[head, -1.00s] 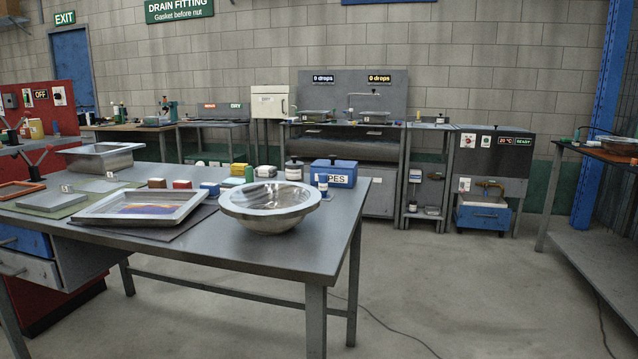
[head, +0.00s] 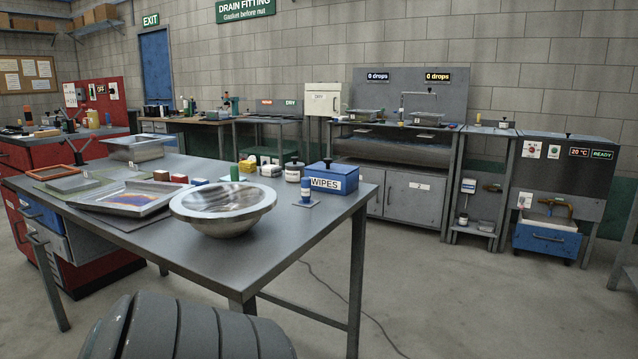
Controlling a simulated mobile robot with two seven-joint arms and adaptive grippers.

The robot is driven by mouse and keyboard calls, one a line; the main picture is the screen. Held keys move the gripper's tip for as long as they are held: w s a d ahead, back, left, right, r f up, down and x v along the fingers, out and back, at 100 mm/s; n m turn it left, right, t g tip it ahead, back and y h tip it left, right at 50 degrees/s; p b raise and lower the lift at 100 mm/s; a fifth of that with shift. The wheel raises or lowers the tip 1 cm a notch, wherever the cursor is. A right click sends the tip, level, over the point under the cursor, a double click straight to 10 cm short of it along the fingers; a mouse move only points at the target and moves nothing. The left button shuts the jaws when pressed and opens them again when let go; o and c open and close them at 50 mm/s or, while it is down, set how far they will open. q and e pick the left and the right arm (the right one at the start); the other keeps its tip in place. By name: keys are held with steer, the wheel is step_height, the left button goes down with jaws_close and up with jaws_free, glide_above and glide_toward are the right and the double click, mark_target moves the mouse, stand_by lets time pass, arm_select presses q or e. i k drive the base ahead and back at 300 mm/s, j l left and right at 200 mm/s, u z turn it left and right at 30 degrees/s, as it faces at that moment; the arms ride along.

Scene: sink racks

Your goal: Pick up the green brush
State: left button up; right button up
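I cannot make out a green brush for certain. A small upright green object (head: 234,172) stands behind the steel bowl on the near table; it is too small to tell whether it is a brush or a bottle. Neither of my grippers is in view. Only a grey ribbed part, likely of my own arm, shows at the bottom edge.
A sink bench (head: 400,185) stands at the back wall. Floor to the right is open.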

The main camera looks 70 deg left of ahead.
mark_target(234, 169)
steer(key=i+u, duration=0.85)
steer(key=i+l+u, duration=0.15)
steer(key=u, duration=0.25)
steer(key=i, duration=0.15)
